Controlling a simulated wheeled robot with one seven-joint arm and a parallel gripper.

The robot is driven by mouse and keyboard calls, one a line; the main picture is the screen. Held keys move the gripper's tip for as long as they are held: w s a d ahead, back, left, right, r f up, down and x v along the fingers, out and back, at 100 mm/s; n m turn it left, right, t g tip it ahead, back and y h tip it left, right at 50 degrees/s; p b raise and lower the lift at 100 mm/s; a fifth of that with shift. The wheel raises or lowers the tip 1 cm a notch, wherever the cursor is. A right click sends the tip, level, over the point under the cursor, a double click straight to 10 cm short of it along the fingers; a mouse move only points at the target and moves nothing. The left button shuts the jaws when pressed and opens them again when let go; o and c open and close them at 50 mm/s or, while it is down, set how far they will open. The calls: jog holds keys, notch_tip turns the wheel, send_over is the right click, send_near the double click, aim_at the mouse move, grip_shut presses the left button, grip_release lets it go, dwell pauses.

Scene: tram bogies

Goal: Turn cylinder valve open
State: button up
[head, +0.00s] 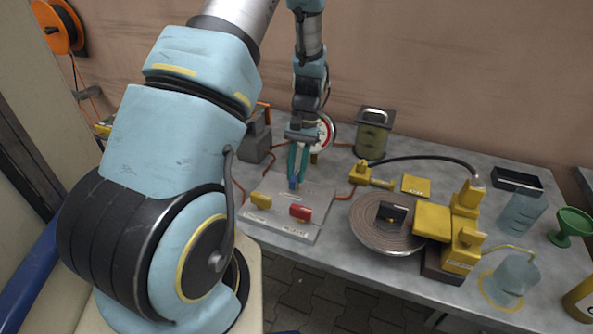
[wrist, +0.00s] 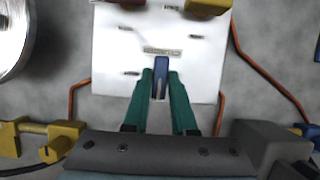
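A pale valve panel (head: 322,203) lies flat on the grey bench; it also shows in the wrist view (wrist: 112,60). It carries a yellow handle (head: 261,201), a red handle (head: 300,213) and a blue handle (wrist: 161,68) on its back part. The panel's small labels are unreadable, so I cannot tell which handle is the cylinder valve. My gripper (head: 296,177) points down at the panel. Its teal fingers (wrist: 161,76) stand on both sides of the blue handle and appear closed on it. In the head view the fingers hide most of the blue handle (head: 294,184).
A coiled disc (head: 370,236) and yellow blocks (head: 433,221) stand right of the panel. A lidded canister (head: 373,132), a round gauge (head: 325,133) and a grey box (head: 256,144) stand behind. Orange hoses (wrist: 75,105) run beside the panel. A green funnel (head: 570,225) is far right.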

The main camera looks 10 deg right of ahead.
jog(key=o, duration=0.4)
jog(key=b+v, duration=0.2)
jog(key=v, duration=0.8)
jog(key=shift+w+r, duration=0.25)
jog(key=shift+r, duration=0.1)
jog(key=s+a+r+n+t+h, duration=0.1)
jog(key=s+a+n+t, duration=0.1)
jog(key=s+a, duration=0.4)
jog(key=s+a+r+n+t+h, duration=0.1)
jog(key=s+a+r+n+t, duration=0.1)
jog(key=s+a, duration=0.4)
jog(key=a+t, duration=0.1)
jog(key=a, duration=0.2)
jog(key=shift+r, duration=0.35)
